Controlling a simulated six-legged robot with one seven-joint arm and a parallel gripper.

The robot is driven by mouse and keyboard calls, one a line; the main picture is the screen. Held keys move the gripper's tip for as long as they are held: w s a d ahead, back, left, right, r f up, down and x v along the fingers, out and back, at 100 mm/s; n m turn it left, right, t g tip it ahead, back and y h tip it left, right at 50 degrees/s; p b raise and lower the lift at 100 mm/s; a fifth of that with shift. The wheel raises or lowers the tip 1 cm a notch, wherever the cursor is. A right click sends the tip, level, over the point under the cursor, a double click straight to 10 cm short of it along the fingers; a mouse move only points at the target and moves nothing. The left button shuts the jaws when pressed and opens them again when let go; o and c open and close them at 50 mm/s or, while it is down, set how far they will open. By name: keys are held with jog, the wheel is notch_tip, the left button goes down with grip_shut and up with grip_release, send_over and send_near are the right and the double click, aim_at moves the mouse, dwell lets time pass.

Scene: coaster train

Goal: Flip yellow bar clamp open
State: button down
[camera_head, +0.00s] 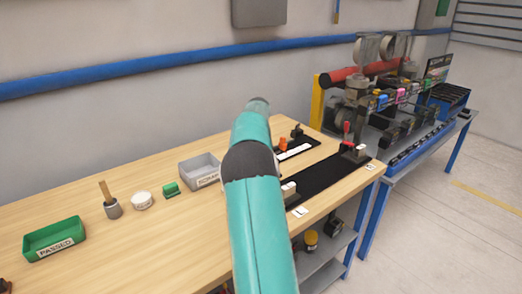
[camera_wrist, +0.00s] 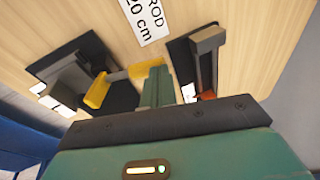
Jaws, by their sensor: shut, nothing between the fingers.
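In the wrist view, the yellow bar clamp (camera_wrist: 97,91) is on a dark fixture left of my gripper. A yellow bar part (camera_wrist: 142,71) reaches right, up to and partly behind my fingers. My gripper (camera_wrist: 156,82) shows as green fingers pressed together with nothing between them, close beside or touching that bar; I cannot tell which. In the head view, my teal arm covers the middle of the wooden bench (camera_head: 150,245), and the yellow clamp and gripper tips are not clearly visible.
A "ROD 20 cm" label (camera_wrist: 146,18) lies near the fingers. A dark fixture with a grey block (camera_wrist: 207,42) stands right. A dark fixture with a red handle (camera_head: 346,134) is right.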

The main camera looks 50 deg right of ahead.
jog(key=shift+w+f, duration=0.3)
jog(key=shift+f, duration=0.2)
dwell(0.3)
notch_tip(320, 180, up, 14)
jog(key=w+a, duration=0.1)
jog(key=a, duration=0.1)
jog(key=shift+w+f, duration=0.15)
jog(key=shift+w, duration=0.25)
dwell(0.4)
